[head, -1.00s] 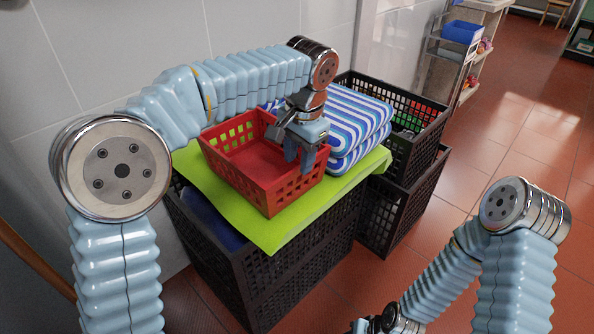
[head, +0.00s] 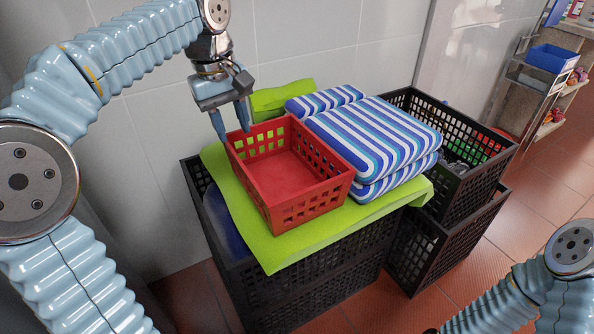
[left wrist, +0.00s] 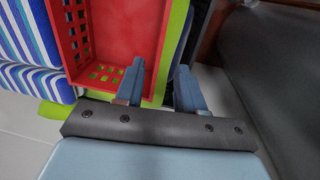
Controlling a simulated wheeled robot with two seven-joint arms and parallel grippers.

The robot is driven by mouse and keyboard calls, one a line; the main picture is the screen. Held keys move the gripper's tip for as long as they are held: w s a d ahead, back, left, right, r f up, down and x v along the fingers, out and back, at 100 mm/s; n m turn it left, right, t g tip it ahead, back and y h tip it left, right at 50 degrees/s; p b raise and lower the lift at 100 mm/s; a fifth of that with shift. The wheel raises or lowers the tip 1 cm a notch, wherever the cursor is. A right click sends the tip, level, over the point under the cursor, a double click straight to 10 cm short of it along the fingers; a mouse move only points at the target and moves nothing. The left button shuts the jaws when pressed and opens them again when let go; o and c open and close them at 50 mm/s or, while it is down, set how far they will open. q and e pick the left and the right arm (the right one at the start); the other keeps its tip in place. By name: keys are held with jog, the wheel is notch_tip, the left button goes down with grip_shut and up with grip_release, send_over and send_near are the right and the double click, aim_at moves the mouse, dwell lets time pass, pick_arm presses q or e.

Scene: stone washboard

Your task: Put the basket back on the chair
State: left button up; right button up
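The red plastic basket (head: 290,185) sits upright and empty on a lime-green cloth (head: 262,243), which lies over black crates. My left gripper (head: 232,133) is at the basket's left back corner, with its fingers pointing down. One finger is outside the wall and the other shows over the rim. In the left wrist view, the fingers (left wrist: 160,75) are apart, with the edge of the basket (left wrist: 112,30) seen between them. Whether they touch the wall I cannot tell. No chair can be made out in the current views. My right gripper is out of view.
Folded blue-and-white striped cushions (head: 385,140) stand right beside the basket. Black crates (head: 310,280) are stacked below, and another open crate (head: 460,190) stands to the right. A tiled wall (head: 340,40) is close behind. Red floor is free at right.

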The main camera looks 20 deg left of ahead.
aim_at(243, 167)
pick_arm(q)
jog(key=f, duration=0.3)
jog(key=f+b, duration=0.1)
jog(key=f, duration=0.3)
jog(key=shift+w+d, duration=0.15)
jog(key=shift+w, duration=0.05)
jog(key=shift+w+d+f+b, duration=0.1)
jog(key=shift+d+f+b, duration=0.1)
jog(key=shift+f, duration=1.35)
jog(key=shift+w+d+f+b, duration=0.1)
jog(key=shift+f+b, duration=0.1)
jog(key=shift+f, duration=1.35)
grip_shut()
